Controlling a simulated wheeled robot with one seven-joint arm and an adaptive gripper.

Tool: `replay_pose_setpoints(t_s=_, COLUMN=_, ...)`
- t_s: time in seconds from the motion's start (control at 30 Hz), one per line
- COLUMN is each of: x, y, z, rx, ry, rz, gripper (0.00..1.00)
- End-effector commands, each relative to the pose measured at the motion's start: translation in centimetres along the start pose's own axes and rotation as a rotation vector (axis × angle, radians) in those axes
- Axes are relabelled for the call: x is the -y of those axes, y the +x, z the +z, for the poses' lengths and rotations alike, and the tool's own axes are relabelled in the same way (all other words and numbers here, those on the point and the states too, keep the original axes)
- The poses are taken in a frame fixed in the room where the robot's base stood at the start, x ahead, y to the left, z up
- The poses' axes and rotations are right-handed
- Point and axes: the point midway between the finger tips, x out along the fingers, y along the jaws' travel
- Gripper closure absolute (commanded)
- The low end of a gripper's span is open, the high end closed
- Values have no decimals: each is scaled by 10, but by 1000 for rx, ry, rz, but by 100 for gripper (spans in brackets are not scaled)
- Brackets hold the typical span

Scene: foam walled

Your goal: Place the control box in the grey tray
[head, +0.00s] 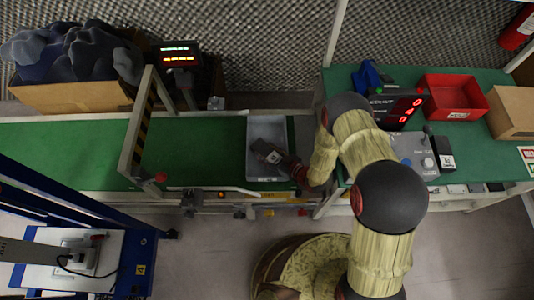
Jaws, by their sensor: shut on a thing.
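The grey tray (252,172) lies on the green conveyor belt, left of my arm. My gripper (282,163) reaches in over the tray's right side from the right. It is shut on a small dark box with a pale label, which I take to be the control box (266,151). The box is over the tray's interior and looks tilted in the picture. I cannot tell whether it touches the tray floor. My gripper hides part of the box, and the fingertips are too small to make out clearly.
A yellow-black striped frame (138,130) spans the belt on the left. The green bench on the right holds a red bin (452,98), a red-digit display (401,107), a grey device (413,152) and a cardboard box (512,112). The belt between frame and tray is clear.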

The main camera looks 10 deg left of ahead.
Motion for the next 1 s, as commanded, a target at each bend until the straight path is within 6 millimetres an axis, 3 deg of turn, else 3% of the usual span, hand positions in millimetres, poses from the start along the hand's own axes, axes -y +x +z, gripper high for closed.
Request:
replay_pose_setpoints(t_s=0.37, x=-1, y=2, z=3, rx=-3, ry=-2, rz=1, gripper=87)
replay_pose_setpoints(t_s=0.4, x=0, y=2, z=2, rx=-1, ry=-1, rz=0, gripper=48)
replay_pose_setpoints(t_s=0.7, x=0, y=1, z=2, rx=-1, ry=-1, rz=0, gripper=32)
replay_pose_setpoints(t_s=1.0, x=0, y=1, z=1, rx=-1, ry=-1, rz=0, gripper=32)
